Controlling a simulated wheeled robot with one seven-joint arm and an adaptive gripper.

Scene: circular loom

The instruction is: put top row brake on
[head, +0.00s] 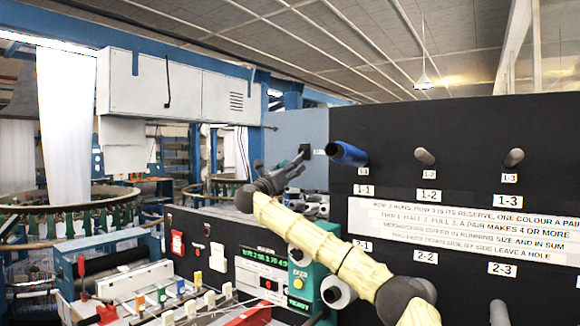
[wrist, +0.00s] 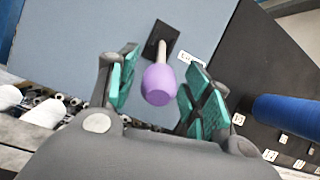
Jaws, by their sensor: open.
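A lever with a purple knob (wrist: 159,85) sticks out from a small black plate (wrist: 161,40) on a grey-blue panel (wrist: 95,30). A white label, too small to read, is beside the plate. In the wrist view my gripper (wrist: 160,90) is open, with a green-padded finger on each side of the knob; I cannot tell whether either touches it. In the head view my gripper (head: 296,166) reaches up to the grey-blue panel (head: 285,130), and the black plate (head: 304,149) shows just beyond it. The knob cannot be made out there.
A black peg board (head: 450,130) with labelled pegs stands right, with a blue bobbin (head: 347,153) on its upper-left peg. A control console (head: 240,265) with coloured switches and a red handle is below. A circular loom (head: 95,205) stands left.

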